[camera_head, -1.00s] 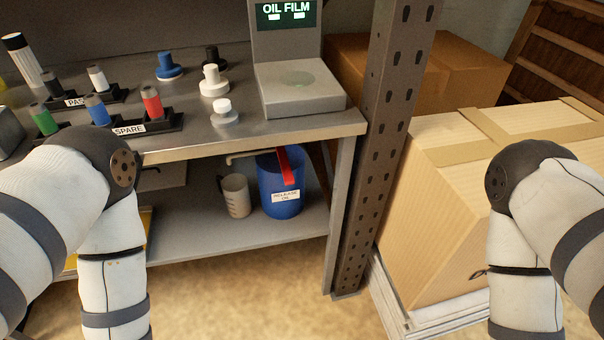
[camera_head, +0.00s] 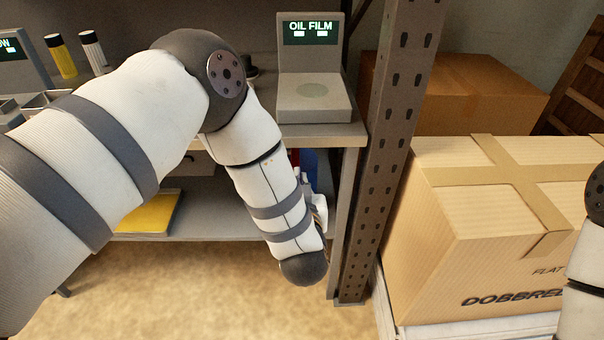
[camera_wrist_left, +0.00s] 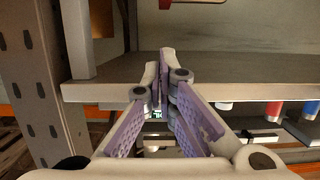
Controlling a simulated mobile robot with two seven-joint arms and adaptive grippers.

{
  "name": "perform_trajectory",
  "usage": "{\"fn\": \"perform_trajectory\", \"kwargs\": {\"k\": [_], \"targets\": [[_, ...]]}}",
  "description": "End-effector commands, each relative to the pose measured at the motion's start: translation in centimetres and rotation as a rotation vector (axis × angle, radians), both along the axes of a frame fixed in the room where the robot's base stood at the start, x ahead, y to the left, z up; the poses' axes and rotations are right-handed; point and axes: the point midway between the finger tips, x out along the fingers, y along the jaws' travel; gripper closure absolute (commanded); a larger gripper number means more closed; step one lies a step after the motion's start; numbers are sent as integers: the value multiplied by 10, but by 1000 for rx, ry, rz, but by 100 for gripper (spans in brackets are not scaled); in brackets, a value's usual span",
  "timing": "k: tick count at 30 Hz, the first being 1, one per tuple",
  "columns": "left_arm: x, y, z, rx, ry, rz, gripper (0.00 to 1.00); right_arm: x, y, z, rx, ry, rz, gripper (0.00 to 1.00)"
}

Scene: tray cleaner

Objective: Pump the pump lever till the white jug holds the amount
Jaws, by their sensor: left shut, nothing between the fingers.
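My left arm reaches down in front of the lower shelf and hides the white jug in the head view. Only a strip of the blue container (camera_head: 309,166) shows beside my forearm, with a bit of the red pump lever (camera_head: 296,158) at its left. My left gripper is mostly behind my wrist in the head view. In the left wrist view the left gripper (camera_wrist_left: 163,68) is shut and empty, its purple-padded fingers together before the grey bench structure. I cannot tell whether it touches the lever. My right gripper is out of view.
The OIL FILM device (camera_head: 311,100) stands on the bench's right end. A grey perforated post (camera_head: 385,165) rises right of the bench. A large cardboard box (camera_head: 490,225) sits beyond it. A yellow item (camera_head: 148,213) lies on the lower shelf.

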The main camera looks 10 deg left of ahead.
Motion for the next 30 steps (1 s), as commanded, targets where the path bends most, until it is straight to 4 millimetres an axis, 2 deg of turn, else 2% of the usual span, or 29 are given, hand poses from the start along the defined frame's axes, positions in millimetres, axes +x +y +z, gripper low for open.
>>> {"fn": "perform_trajectory", "kwargs": {"k": [5, 17, 21, 24, 30], "targets": [[14, 5, -7, 0, 3, 2, 100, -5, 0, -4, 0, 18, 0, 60], [94, 28, -32, -1, 8, 2, 100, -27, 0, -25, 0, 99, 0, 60], [92, 27, -54, 0, 9, -2, 100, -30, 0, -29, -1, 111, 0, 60], [93, 27, -63, 0, 6, -1, 100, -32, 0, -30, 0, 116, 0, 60], [93, 27, -65, -1, 1, -1, 100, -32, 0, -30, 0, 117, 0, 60]]}}
